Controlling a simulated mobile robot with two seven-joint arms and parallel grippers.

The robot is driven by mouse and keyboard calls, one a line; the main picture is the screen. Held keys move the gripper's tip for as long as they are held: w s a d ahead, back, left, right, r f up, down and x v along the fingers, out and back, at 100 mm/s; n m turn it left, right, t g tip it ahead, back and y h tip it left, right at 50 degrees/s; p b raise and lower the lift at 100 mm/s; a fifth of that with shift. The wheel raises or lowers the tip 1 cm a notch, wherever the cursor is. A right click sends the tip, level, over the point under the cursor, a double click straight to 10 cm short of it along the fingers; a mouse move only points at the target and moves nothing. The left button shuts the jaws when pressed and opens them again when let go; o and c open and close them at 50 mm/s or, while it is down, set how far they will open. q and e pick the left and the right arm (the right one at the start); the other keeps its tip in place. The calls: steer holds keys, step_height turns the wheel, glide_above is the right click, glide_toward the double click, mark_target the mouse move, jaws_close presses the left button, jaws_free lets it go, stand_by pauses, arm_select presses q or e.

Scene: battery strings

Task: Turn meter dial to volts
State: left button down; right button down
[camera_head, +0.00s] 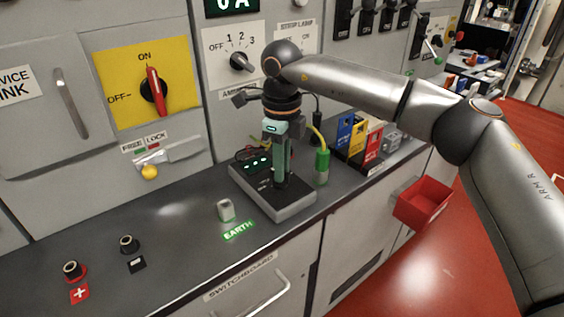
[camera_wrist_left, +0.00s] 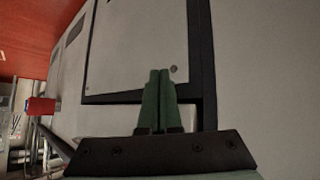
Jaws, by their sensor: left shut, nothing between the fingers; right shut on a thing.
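The meter (camera_head: 298,207) is a grey box with a dark face and a lit green display (camera_head: 257,163), lying on the dark counter. My right gripper (camera_head: 281,182) points straight down over the middle of the meter's face. It is shut on the meter dial, which is mostly hidden by the fingers, so its setting cannot be read. My left gripper (camera_wrist_left: 158,100) shows only in the left wrist view. Its green fingers are together and empty, in front of a pale cabinet panel.
Right of the meter stand a green plug with a yellow cable (camera_head: 322,165) and blue, yellow and red holders (camera_head: 358,138). Red and black terminals (camera_head: 129,243) are front left. A red bin (camera_head: 424,201) hangs off the counter front.

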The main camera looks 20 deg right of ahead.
arm_select(q)
steer(key=shift+r, duration=0.15)
arm_select(e)
steer(key=shift+m, duration=0.6)
arm_select(q)
steer(key=shift+a, duration=0.1)
steer(key=shift+s+f, duration=0.3)
steer(key=shift+s, duration=0.05)
arm_select(e)
steer(key=c, duration=0.8)
jaws_free()
arm_select(q)
steer(key=shift+w, duration=0.15)
steer(key=shift+r, duration=0.1)
arm_select(e)
steer(key=shift+r, duration=0.1)
